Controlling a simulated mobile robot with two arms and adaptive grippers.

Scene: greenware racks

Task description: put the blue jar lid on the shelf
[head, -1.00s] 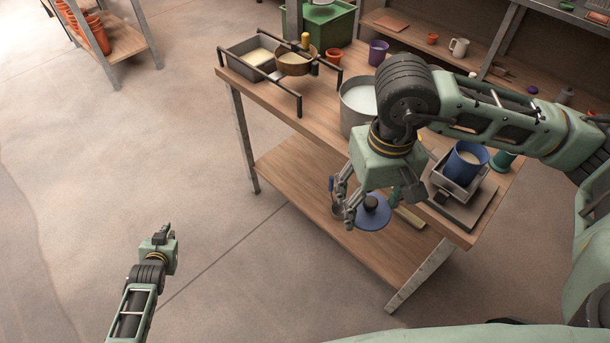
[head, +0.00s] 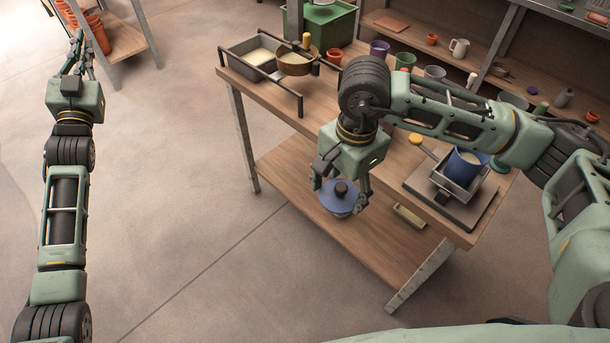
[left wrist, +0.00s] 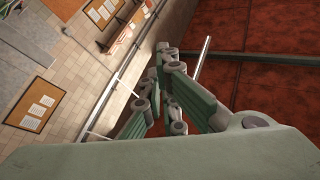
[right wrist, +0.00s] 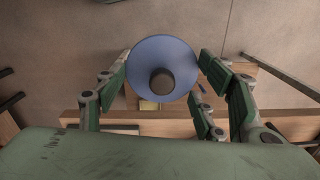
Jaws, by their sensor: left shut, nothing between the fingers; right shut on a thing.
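The blue jar lid (head: 336,204), a round disc with a dark knob, is between the fingers of my right gripper (head: 340,190). In the right wrist view the lid (right wrist: 162,70) lies between both fingers, knob towards the camera. It appears in front of the workbench's lower shelf (head: 285,165) in the head view; its height above that shelf is hard to judge. My left gripper (head: 79,48) is shut and empty at the upper left, and its closed fingers show in the left wrist view (left wrist: 164,62).
The workbench top (head: 255,92) holds a scale with a blue jug (head: 466,165), a grey tub (head: 250,50) and a sieve. A shelf unit (head: 395,30) with cups and pots stands behind. A rack of terracotta pots (head: 97,35) is at upper left. Open floor lies left.

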